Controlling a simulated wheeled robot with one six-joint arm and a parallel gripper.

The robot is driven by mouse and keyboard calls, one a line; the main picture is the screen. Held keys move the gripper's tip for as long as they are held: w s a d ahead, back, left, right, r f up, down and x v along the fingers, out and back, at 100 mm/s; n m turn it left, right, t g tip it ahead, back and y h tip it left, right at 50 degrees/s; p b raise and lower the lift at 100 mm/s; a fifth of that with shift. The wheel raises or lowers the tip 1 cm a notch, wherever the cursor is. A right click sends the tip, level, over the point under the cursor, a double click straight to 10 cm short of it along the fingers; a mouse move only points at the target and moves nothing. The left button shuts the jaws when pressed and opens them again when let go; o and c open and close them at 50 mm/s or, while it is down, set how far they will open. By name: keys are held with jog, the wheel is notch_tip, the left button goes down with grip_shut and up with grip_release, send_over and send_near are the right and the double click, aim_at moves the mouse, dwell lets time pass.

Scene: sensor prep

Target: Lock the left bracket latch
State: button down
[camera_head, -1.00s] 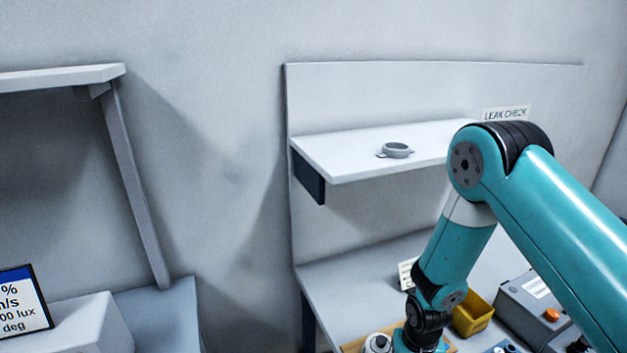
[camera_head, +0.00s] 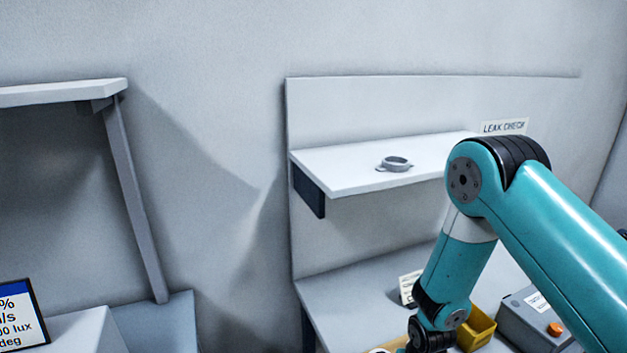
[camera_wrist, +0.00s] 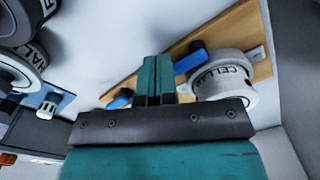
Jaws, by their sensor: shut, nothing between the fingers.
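My gripper (camera_wrist: 156,75) shows in the wrist view with its two teal fingers shut together and nothing between them. Its tips lie over a wooden board (camera_wrist: 232,33). A blue latch lever (camera_wrist: 188,63) is just right of the fingers, beside a pale round part (camera_wrist: 225,82) lettered "CELL". A second blue lever (camera_wrist: 122,99) is left of the fingers, partly hidden by my gripper. I cannot tell which lever is the left bracket latch, or whether the fingers touch either. In the head view the gripper is below the frame.
Large lettered cylinders (camera_wrist: 15,75) and a small blue piece with a white knob (camera_wrist: 50,104) are at left in the wrist view. The head view shows a yellow bin (camera_head: 478,328), a grey box with an orange button (camera_head: 535,318), and a shelf (camera_head: 345,172) holding a grey ring (camera_head: 396,163).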

jog(key=shift+s, duration=0.15)
jog(key=shift+s+a, duration=0.15)
jog(key=shift+s, duration=0.2)
jog(key=shift+s+a, duration=0.1)
jog(key=shift+s, duration=0.05)
jog(key=shift+s+a, duration=0.2)
jog(key=shift+s, duration=0.1)
dwell(0.4)
jog(key=shift+s+a, duration=0.1)
jog(key=shift+s+a, duration=0.2)
jog(key=shift+a, duration=0.05)
jog(key=shift+s+a, duration=0.1)
jog(key=shift+a, duration=0.1)
dwell(0.5)
jog(key=shift+s+a, duration=0.15)
jog(key=shift+a, duration=0.15)
